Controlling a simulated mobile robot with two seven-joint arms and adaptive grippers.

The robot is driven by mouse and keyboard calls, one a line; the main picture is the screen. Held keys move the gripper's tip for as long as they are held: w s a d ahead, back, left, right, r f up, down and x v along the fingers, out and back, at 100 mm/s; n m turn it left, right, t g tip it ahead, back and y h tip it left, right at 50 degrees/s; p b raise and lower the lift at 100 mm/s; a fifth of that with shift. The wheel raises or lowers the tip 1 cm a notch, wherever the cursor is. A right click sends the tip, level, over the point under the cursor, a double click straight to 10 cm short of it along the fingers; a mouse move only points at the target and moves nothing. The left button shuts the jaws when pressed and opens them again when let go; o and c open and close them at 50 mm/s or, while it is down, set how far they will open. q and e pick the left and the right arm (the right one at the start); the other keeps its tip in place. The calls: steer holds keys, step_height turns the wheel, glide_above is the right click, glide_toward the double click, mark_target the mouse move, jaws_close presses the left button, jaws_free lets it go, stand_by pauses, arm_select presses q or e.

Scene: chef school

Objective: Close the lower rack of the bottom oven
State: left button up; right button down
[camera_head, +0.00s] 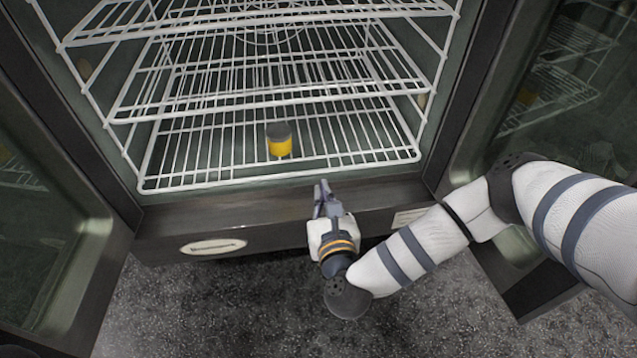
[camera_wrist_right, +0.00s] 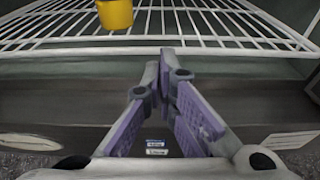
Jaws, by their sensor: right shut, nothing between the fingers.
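The bottom oven stands open in the head view, with several white wire racks inside. The lower rack (camera_head: 215,180) lies near the oven floor, its front bar close behind the oven's front sill (camera_head: 270,208). It also shows across the top of the right wrist view (camera_wrist_right: 225,45). My right gripper (camera_head: 320,188) is shut and empty, in front of the sill and just short of the rack's front bar. In the right wrist view its fingertips (camera_wrist_right: 166,58) meet below and in front of the rack. My left gripper is not in view.
A yellow container with a dark top (camera_head: 279,142) stands on the lower rack. Another rack (camera_head: 270,97) sits above it. Open glass doors flank the oven, left (camera_head: 50,200) and right (camera_head: 500,235). Speckled floor (camera_head: 210,310) in front is clear.

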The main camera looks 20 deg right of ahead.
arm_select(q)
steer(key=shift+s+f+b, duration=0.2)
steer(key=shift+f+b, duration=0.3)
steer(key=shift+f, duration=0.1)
arm_select(e)
glide_toward(313, 155)
steer(key=shift+w+d+f, duration=0.2)
steer(key=shift+w+f, duration=0.55)
steer(key=shift+f, duration=0.1)
steer(key=b+x, duration=0.1)
steer(key=x, duration=0.1)
steer(key=b+x, duration=0.1)
steer(key=x, duration=0.2)
steer(key=shift+r, duration=0.25)
steer(key=shift+w+d+r, duration=0.1)
steer(key=shift+w+r, duration=0.05)
steer(key=shift+w, duration=0.05)
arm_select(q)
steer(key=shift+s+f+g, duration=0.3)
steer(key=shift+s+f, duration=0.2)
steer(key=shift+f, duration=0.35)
arm_select(e)
steer(key=shift+d+r, duration=0.1)
steer(key=shift+r, duration=0.1)
